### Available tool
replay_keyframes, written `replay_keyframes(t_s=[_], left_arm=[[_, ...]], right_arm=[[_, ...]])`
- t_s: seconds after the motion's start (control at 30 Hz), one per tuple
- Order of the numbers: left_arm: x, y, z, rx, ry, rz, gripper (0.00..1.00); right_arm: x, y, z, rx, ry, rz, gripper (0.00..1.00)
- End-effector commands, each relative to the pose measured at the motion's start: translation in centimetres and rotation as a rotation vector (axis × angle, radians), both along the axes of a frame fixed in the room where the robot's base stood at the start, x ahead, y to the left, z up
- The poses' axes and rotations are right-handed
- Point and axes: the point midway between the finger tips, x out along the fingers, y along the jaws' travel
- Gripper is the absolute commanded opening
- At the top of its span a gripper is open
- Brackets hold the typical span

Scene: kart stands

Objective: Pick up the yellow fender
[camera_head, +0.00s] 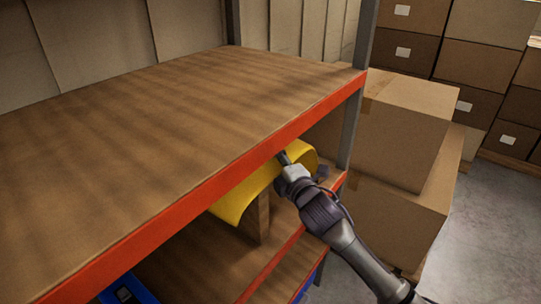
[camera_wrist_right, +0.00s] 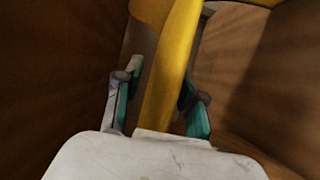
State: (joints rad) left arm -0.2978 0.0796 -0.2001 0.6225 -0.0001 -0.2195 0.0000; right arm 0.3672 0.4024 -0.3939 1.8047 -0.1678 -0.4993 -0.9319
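The yellow fender (camera_head: 238,198) is a curved piece on the shelf level below the wooden top of the rack. The red front beam hides part of it. My right gripper (camera_head: 284,160) reaches in from the right at its upper end, with its tips partly hidden by the beam. In the right wrist view the fender (camera_wrist_right: 168,85) runs between the two teal-padded fingers of my right gripper (camera_wrist_right: 160,95). The fingers are apart, with a visible gap on the left side of the fender. My left gripper is not in view.
The red beam (camera_head: 215,185) and the wooden top board (camera_head: 150,120) lie close above my right gripper. A grey post (camera_head: 352,125) stands to its right. Cardboard boxes (camera_head: 400,135) are stacked beside the rack. A blue object (camera_head: 127,290) sits lower left.

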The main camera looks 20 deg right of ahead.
Motion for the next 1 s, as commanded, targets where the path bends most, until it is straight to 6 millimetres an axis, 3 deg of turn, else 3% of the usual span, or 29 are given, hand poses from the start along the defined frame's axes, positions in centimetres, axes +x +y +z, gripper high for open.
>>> replay_keyframes(t_s=[0.13,0.37,1.0], left_arm=[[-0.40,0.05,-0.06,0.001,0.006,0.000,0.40],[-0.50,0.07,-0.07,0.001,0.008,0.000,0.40],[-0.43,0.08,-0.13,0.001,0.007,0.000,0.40]], right_arm=[[-0.03,-0.01,-0.02,0.000,0.000,0.000,0.36],[-0.05,-0.03,-0.01,0.000,0.000,0.000,0.00],[-0.02,-0.05,0.64,-0.001,-0.006,0.000,0.00]])
